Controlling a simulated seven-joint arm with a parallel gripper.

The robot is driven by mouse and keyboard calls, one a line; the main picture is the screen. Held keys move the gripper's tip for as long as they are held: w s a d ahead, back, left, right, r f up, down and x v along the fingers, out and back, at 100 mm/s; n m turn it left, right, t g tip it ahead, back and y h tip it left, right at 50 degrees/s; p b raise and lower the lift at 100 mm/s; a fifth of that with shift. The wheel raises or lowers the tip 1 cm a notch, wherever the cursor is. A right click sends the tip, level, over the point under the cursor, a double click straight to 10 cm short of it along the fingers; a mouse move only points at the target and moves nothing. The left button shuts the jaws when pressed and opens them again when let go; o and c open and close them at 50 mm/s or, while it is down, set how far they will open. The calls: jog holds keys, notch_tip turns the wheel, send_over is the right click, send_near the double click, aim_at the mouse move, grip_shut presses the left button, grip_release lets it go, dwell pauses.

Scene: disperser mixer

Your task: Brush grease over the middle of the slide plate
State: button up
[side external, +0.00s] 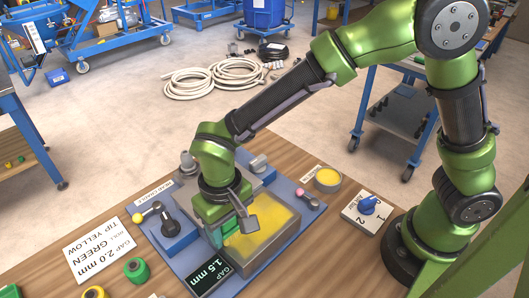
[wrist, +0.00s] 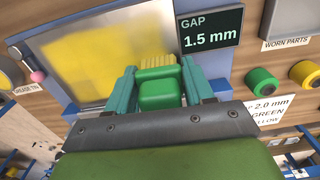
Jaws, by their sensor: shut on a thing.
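My gripper (wrist: 158,80) is shut on a green brush (wrist: 160,95), with a teal finger on each side of its block. The brush's yellow bristles (wrist: 157,60) point away from the wrist and overlap the near edge of the slide plate (wrist: 110,45). Whether they touch it I cannot tell. The plate is a framed, shiny panel with a yellow coating or reflection on it. In the side view the plate (side external: 275,222) looks yellow, and my gripper (side external: 225,228) is over its left side; the brush is mostly hidden there. The round grease tin (side external: 327,180) stands behind the plate to the right.
A display (side external: 209,279) reading GAP 1.5 mm stands at the plate's front left corner. Green and yellow rings (side external: 137,270) lie at the front left.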

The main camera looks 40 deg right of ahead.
aim_at(273, 201)
jog(key=shift+d, duration=6.25)
notch_tip(273, 201, up, 8)
jog(key=shift+r, duration=0.15)
